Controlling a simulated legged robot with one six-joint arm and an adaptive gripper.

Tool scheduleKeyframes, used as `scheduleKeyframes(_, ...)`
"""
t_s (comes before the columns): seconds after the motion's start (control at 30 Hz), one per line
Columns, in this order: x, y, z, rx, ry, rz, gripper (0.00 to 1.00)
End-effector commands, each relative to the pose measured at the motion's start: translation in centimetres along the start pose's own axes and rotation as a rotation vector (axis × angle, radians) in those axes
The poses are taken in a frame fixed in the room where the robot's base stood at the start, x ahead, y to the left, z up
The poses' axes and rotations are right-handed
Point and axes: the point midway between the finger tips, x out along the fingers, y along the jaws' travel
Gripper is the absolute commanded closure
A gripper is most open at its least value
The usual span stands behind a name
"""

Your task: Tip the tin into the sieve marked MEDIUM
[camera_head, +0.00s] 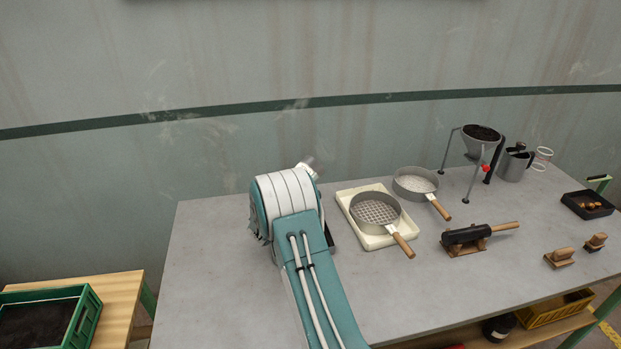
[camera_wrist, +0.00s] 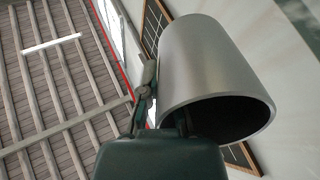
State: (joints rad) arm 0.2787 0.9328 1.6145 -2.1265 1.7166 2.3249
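My gripper (camera_wrist: 150,95) shows in the wrist view with one finger against the side of a plain grey metal tin (camera_wrist: 212,65); the other finger is hidden. The tin is held tilted, its dark open mouth towards the lower right of that view; its contents cannot be seen. In the head view my arm hides most of the gripper, left of the sieves. One round mesh sieve (camera_head: 376,211) with a wooden handle lies on a cream tray (camera_head: 370,243). A second, finer-looking sieve (camera_head: 415,182) sits behind it to the right. I can read no MEDIUM marking on either.
A funnel stand (camera_head: 481,136) and metal jug (camera_head: 514,164) stand at the back right. A black roller with a wooden handle (camera_head: 467,235) rests right of the tray. Two wooden brushes (camera_head: 559,257) and a dark tray (camera_head: 588,205) lie further right. The grey table's (camera_head: 215,285) left end is clear.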

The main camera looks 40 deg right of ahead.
Motion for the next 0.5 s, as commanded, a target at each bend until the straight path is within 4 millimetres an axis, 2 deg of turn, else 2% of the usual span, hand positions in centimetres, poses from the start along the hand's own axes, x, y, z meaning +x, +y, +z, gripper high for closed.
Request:
scheduleKeyframes(0.27,0.1,0.0,0.0,0.001,-0.015,0.000,1.00)
scheduleKeyframes(0.5,0.7,-0.3,1.1,0.003,-0.189,-0.023,1.00)
